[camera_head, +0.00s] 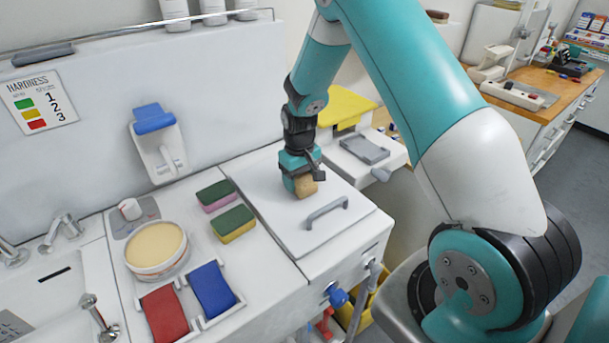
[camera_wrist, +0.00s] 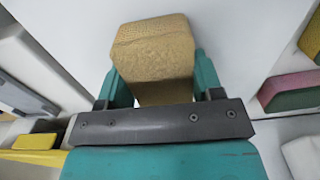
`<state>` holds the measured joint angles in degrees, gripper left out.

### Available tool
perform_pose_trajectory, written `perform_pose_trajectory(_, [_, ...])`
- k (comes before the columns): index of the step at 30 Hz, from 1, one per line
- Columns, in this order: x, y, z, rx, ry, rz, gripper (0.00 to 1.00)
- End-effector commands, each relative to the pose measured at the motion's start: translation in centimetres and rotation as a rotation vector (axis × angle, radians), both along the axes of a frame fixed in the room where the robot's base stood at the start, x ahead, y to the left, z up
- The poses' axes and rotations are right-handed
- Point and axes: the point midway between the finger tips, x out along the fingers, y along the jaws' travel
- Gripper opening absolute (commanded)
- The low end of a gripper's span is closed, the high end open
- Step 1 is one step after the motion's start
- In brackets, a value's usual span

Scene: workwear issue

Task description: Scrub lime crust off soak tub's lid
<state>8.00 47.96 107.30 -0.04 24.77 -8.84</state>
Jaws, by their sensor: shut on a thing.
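My gripper (camera_head: 303,178) is over the white soak tub lid (camera_head: 270,200), left of and behind the lid's grey handle (camera_head: 327,211). It is shut on a tan, rough-looking block (camera_head: 306,188). In the wrist view the block (camera_wrist: 155,50) sits between the two teal fingers of my gripper (camera_wrist: 156,82). The block is at or just above the lid; I cannot tell whether it touches. The lid lies flat on the tub. I make out no lime crust on the visible part of the lid; the area under the block and gripper is hidden.
Left of the lid lie a green-and-pink sponge (camera_head: 216,196) and a green-and-yellow sponge (camera_head: 233,223). Beyond them are a round tub of cream paste (camera_head: 156,248), a red pad (camera_head: 164,312) and a blue pad (camera_head: 211,288). A hardness chart (camera_head: 38,102) hangs on the back panel.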

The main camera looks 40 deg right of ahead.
Motion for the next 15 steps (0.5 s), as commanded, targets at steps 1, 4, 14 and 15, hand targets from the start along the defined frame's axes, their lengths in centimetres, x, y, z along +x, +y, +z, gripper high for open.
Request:
perform_pose_trajectory(1, [-0.1, 0.4, -0.1, 0.001, 0.001, 0.000, 0.38])
perform_pose_trajectory(4, [-0.1, 0.9, 0.0, 0.000, 0.001, -0.005, 0.38])
perform_pose_trajectory(14, [-0.2, 1.8, 2.5, 0.000, -0.002, -0.015, 0.38])
perform_pose_trajectory(15, [-0.2, 1.9, 2.7, 0.000, -0.001, -0.014, 0.38])
